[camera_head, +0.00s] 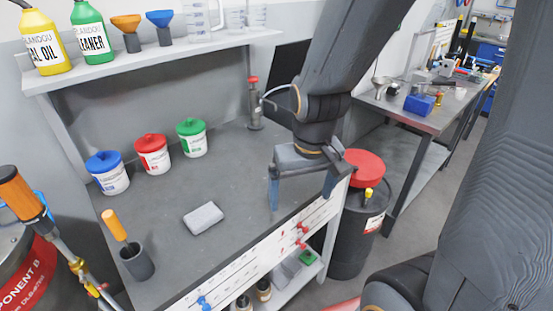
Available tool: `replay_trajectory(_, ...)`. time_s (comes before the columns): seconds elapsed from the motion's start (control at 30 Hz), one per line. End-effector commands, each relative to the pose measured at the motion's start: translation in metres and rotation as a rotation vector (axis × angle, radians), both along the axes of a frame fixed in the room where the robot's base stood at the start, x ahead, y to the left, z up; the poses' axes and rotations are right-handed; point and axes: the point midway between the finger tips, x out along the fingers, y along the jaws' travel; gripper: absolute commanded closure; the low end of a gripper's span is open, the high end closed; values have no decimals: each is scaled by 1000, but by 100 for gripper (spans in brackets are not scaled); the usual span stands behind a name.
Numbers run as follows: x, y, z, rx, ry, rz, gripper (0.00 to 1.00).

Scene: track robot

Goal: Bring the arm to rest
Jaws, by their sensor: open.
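My gripper (301,192) hangs at the end of my arm over the right front part of the grey workbench (168,250). Its two blue-tipped fingers point down and stand wide apart, with nothing between them. The right finger is near the bench's front edge. My arm comes down from the top right of the view.
A grey block (203,218) lies left of my gripper. Jars with blue (108,172), red (153,154) and green (192,138) lids stand behind it. An orange-handled tool sits in a dark cup (137,262). A black drum (357,235) stands beside the bench.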

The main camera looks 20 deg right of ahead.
Motion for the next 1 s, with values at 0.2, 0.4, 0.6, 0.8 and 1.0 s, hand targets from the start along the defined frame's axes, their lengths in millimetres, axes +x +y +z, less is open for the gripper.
replay_trajectory(0.2, 1, 0, -4, 0, 3, 1, 8)
replay_trajectory(0.4, 1, 0, -13, 0, 12, 2, 8)
replay_trajectory(0.6, 0, 0, -17, 0, 18, 4, 8)
replay_trajectory(0.8, 0, 0, -17, -1, 18, 4, 8)
replay_trajectory(1.0, 0, 0, -17, 0, 18, 3, 8)
